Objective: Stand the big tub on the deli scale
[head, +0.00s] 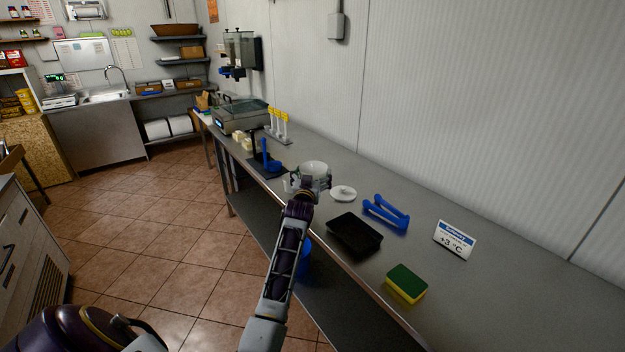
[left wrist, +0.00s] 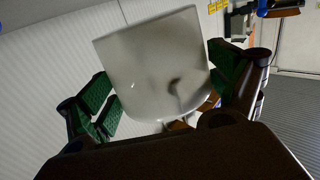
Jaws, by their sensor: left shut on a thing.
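The big tub (head: 314,168) is a white, smooth-walled vessel. In the head view it is over the long steel counter, at the end of my left arm. My left gripper (head: 308,184) is shut on it. In the left wrist view the tub (left wrist: 155,65) fills the middle between the green-padded fingers (left wrist: 165,90) and looks tilted to that camera. I cannot tell whether its base touches the counter. A scale with a green lit display (head: 58,99) stands far off at the left, beside the sink; its top looks empty. My right gripper is not in view.
On the steel counter (head: 480,295) are a white lid (head: 343,193), a black tray (head: 355,234), a blue double-ended tool (head: 386,212), a sponge (head: 407,283) and a +3 °C sign (head: 454,240). A black stand (head: 266,166) and a sealing machine (head: 240,114) are beyond. Tiled floor (head: 165,225) is open at left.

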